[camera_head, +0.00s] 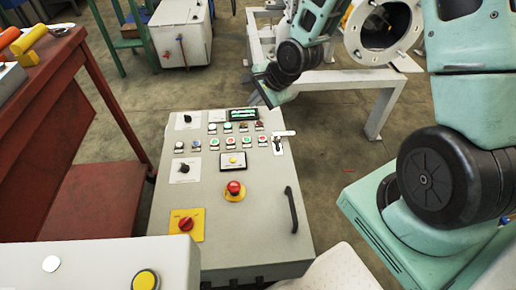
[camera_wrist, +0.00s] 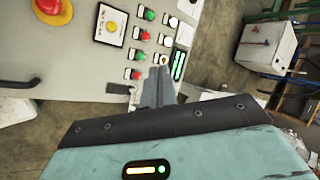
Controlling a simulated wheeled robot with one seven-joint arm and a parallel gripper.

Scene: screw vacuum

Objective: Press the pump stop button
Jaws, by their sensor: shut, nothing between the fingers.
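The control panel (camera_head: 250,185) is a grey slanted box with a green display (camera_head: 243,114) and rows of small buttons. Red buttons (camera_head: 230,142) sit between green ones in the lower row; their labels are too small to read, so I cannot tell which one is pump stop. In the wrist view, a red button (camera_wrist: 145,36) and another red button (camera_wrist: 135,74) show in the same row. My gripper (camera_head: 268,94) is above the panel's far right edge. In the wrist view its fingers (camera_wrist: 158,84) are together and empty, appearing near the button row and display; contact is not visible.
A red emergency stop (camera_head: 234,188) on a yellow base, a red rotary switch (camera_head: 186,224) and a black handle (camera_head: 291,210) are on the panel. A small metal part (camera_head: 278,144) sticks up at its right. A red table (camera_head: 85,130) stands left, a metal frame (camera_head: 375,100) behind right.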

